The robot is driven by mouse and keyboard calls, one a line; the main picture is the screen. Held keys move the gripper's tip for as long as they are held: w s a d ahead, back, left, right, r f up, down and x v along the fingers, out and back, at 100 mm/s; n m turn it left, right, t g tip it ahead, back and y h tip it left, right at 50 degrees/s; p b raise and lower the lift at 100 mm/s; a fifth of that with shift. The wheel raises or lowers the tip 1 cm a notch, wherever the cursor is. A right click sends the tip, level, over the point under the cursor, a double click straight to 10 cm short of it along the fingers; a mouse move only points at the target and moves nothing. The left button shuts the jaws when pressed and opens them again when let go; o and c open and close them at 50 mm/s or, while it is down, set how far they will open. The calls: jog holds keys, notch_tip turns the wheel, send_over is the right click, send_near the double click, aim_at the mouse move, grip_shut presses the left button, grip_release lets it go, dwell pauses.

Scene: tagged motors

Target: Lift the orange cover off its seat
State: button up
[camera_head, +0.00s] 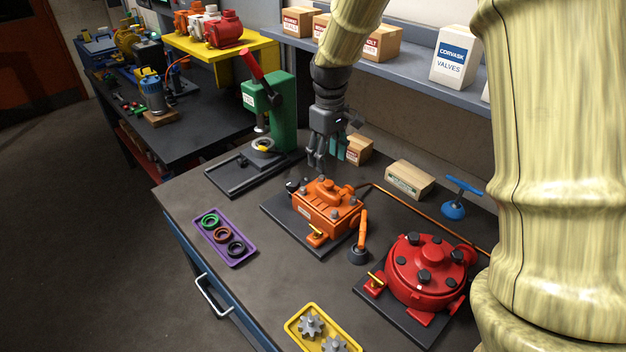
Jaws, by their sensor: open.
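The orange cover (328,203) is a boxy housing top with grey bolt heads and a raised knob. It sits on a dark base plate (283,226) in the middle of the workbench. A small orange block with a yellow tag (317,236) is at its front. My gripper (316,165) is open and points down, just above and behind the cover's left part in the picture. It looks apart from the cover, and nothing shows between its fingers. The seat under the cover is hidden.
A red round housing (424,270) stands to the right, with an orange-handled tool (360,243) between. A green press (270,110) stands behind left. A purple tray (226,238) with rings and a yellow tray (297,326) with gears lie in front. Cardboard boxes (408,179) stand behind.

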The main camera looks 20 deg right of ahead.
aim_at(330, 185)
jog(key=shift+w+f, duration=0.15)
jog(key=shift+f, duration=0.25)
jog(key=s+f, duration=0.1)
jog(key=s+f+p, duration=0.1)
jog(key=s, duration=0.1)
jog(key=shift+s+f+p, duration=0.15)
jog(key=shift+s+p, duration=0.15)
jog(key=w+f+p, duration=0.1)
jog(key=w+f, duration=0.2)
jog(key=shift+a, duration=0.1)
jog(key=shift+f+p, duration=0.3)
jog(key=shift+f, duration=0.1)
jog(key=shift+s+f+p, duration=0.55)
jog(key=shift+s+f, duration=0.2)
jog(key=shift+s, duration=0.2)
jog(key=shift+w+f, duration=0.65)
jog(key=shift+f, duration=0.3)
jog(key=shift+s+r, duration=0.25)
jog(key=shift+s, duration=0.15)
jog(key=c, duration=0.3)
jog(key=shift+w+f, duration=0.1)
jog(key=shift+w, duration=0.1)
jog(key=c, duration=0.7)
grip_shut()
